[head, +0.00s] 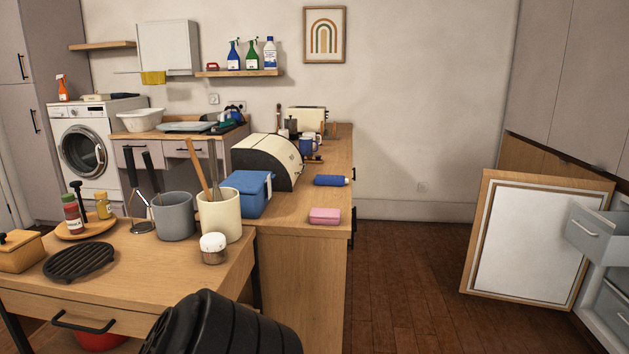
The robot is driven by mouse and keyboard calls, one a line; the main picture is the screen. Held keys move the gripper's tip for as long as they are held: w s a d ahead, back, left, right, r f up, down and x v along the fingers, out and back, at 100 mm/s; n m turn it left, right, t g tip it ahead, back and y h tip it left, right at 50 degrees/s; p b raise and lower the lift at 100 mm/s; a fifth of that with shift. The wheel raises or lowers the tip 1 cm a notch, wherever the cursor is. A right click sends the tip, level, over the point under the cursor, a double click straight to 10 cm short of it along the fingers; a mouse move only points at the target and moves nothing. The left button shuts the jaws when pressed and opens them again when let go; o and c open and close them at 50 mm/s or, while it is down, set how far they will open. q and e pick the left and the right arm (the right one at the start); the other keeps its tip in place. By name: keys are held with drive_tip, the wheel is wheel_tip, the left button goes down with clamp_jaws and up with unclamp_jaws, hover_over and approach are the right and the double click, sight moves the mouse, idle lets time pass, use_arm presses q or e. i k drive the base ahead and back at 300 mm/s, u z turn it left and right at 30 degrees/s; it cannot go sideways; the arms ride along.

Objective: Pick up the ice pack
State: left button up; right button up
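A small blue flat, rounded item (331,180) lies on the wooden counter (300,240), near its right edge; it may be the ice pack, but it is too small to be sure. A pink rounded block (324,215) lies nearer on the same counter, also by the right edge. A blue cooler-like box (248,192) with a lid stands to their left, and its inside is hidden. Neither of my grippers is in view.
A cream bread bin (268,161) stands behind the blue box. A grey crock (174,216) and a cream crock (219,214) with utensils stand at left. A framed board (532,243) leans at right by an open drawer (597,231). Floor between is clear.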

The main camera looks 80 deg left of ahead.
sight(320, 179)
drive_tip(key=u, duration=1.35)
drive_tip(key=i, duration=3)
drive_tip(key=u, duration=3.35)
